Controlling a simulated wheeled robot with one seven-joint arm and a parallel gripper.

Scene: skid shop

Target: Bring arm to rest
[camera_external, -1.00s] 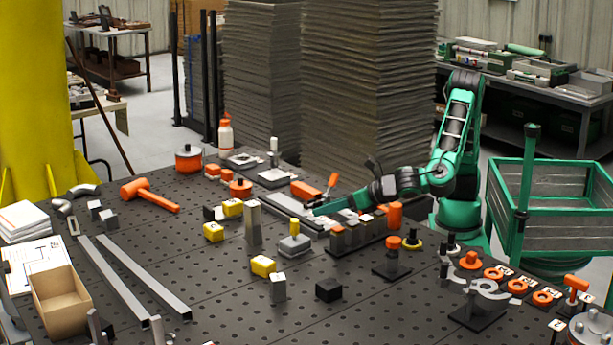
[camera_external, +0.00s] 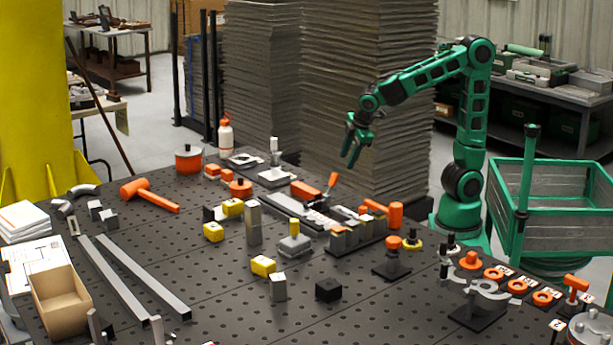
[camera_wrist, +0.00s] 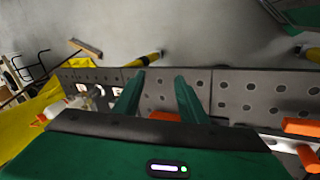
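My green arm rises from its base at the right edge of the perforated dark table (camera_external: 215,290) in the external view. My gripper (camera_external: 350,160) hangs above the far part of the table, with its fingers pointing down. In the wrist view the two green fingers of my gripper (camera_wrist: 158,85) stand apart with nothing between them. The table (camera_wrist: 235,95) shows beyond the fingers, clear of them.
Below my gripper are an orange-handled clamp (camera_external: 328,185) and a row of grey blocks (camera_external: 345,238). An orange hammer (camera_external: 383,209) lies beside them. A tall sheet stack (camera_external: 365,90) stands behind. A green crate (camera_external: 560,210) is at right.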

